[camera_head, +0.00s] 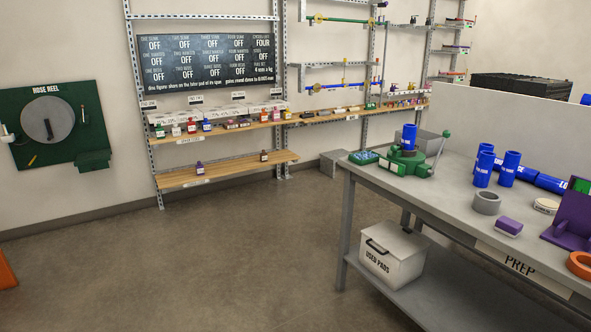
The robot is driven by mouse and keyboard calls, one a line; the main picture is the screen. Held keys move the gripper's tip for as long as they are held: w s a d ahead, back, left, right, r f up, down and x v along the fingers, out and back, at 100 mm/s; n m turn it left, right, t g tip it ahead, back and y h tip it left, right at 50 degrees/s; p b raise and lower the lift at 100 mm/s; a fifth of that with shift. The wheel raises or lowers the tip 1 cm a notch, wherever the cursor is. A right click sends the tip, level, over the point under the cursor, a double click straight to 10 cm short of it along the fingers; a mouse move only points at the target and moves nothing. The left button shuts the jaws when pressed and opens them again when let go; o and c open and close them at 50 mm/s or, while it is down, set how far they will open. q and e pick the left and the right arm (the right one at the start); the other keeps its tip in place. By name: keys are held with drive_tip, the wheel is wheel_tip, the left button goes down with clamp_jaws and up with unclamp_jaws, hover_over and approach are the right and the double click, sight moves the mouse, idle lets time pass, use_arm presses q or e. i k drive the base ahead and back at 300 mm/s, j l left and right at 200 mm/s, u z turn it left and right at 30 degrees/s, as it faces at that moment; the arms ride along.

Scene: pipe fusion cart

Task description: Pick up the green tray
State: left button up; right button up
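A small flat green tray-like piece (364,158) lies on the far left corner of the grey prep table (430,185), with light and dark shapes on top that are too small to make out. It sits beside a green clamp fixture (408,160) that has a blue cylinder (409,137) standing in it. A green box-like holder (93,159) also sticks out below the green hose reel board (55,125) on the left wall. Neither of my grippers shows in this view.
Blue cylinders (483,168), a grey ring (487,203), a purple block (508,227) and an orange ring (580,264) are on the table. A used pads box (392,258) stands on its lower shelf. Wall shelves (230,173) hold small bottles.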

sight(363, 158)
drive_tip(key=i, duration=2.55)
